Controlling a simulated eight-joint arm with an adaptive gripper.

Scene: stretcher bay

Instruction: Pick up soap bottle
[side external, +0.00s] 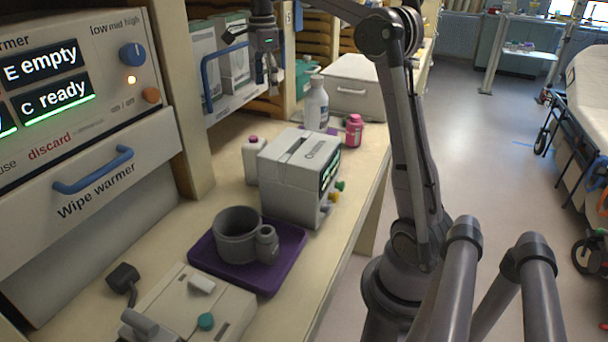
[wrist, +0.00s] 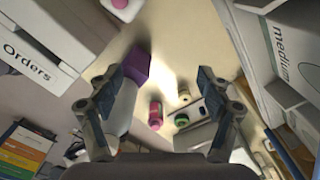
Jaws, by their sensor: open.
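Three bottles could be the soap bottle; no readable label tells which. A tall white bottle (side external: 316,107) stands upright at the back of the counter. A small pink bottle (side external: 353,131) stands to its right. A short white bottle with a pink cap (side external: 253,160) stands beside the grey machine. My gripper (side external: 268,88) hangs fingers down above the counter, left of the tall bottle and apart from it. In the wrist view my gripper (wrist: 165,85) is open with nothing held. A pink bottle (wrist: 155,114) shows between the fingers, farther off.
The grey boxy machine (side external: 300,175) has coloured knobs on its side. A purple tray (side external: 284,262) holds a grey cup (side external: 238,234). Shelf boxes (side external: 233,62) stand close left of my gripper.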

